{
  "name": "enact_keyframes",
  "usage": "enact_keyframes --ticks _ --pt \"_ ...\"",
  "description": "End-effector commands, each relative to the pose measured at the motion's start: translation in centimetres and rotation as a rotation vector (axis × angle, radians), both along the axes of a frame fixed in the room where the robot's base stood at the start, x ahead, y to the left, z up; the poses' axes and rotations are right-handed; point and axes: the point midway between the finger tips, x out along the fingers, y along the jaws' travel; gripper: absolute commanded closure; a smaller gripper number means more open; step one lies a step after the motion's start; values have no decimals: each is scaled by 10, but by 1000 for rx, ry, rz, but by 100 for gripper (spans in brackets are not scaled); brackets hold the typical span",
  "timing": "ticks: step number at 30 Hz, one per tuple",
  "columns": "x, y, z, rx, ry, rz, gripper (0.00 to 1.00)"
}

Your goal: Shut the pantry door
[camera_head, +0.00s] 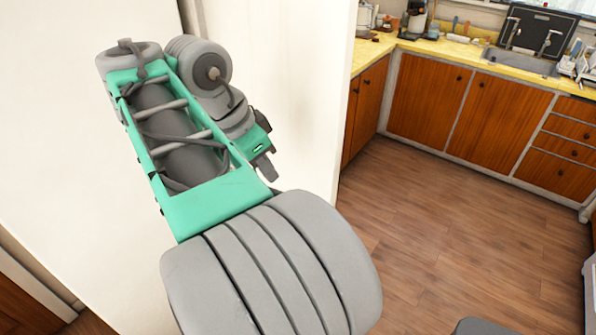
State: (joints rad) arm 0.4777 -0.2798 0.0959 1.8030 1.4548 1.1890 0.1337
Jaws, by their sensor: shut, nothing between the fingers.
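A large white panel (60,130) fills the left of the view, behind my arm. It looks like the pantry door, but I cannot tell for sure. A vertical edge with a narrow strip separates it from a second white surface (300,60) to its right. My green and grey arm reaches up across the middle in front of both. My gripper (265,168) is at the small dark tips right of the arm. It is shut and empty, in front of the second white surface. I cannot tell whether it touches anything. No handle is visible, and my arm hides part of the panel.
Wooden cabinets (430,105) with a yellow countertop (460,52) run along the back right. A sink (520,61) and small kitchen items sit there. The brown wood floor (440,220) is clear at right. A white appliance edge (590,270) shows at far right.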

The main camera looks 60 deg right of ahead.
Motion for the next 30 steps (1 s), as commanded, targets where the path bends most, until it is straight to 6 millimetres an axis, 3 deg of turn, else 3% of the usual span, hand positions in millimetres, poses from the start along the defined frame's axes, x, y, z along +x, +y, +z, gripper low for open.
enact_keyframes --ticks 1,13,21,30 --pt "-1 -2 -17 0 0 1 100" --pt "-17 -30 -95 0 2 6 100" --pt "-33 -63 -88 -1 1 4 100" --pt "-33 -66 -88 0 2 9 100"
